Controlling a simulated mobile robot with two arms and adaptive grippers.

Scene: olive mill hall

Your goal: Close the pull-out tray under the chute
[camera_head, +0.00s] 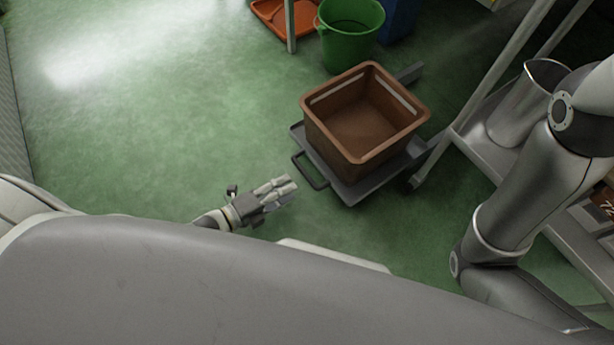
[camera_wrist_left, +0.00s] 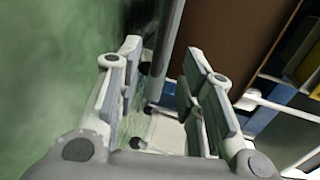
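The pull-out tray (camera_head: 350,192) is a flat grey platform low over the green floor, with a looped dark handle (camera_head: 310,172) on its left front side. An open-topped brown crate (camera_head: 365,150) stands on it. My left gripper (camera_head: 292,186) is in front of the handle, a little to its lower left, and appears apart from it. In the left wrist view the two fingers (camera_wrist_left: 163,50) stand apart with nothing gripped. A grey edge or bar shows beyond them, with a brown surface on the right. The right gripper is out of view. I cannot make out the chute.
A green bucket (camera_head: 348,35) and an orange tray-like object (camera_head: 270,18) stand behind the crate. A metal rack with a steel jug (camera_head: 530,100) is at the right, partly behind my right arm. The floor at the left is clear.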

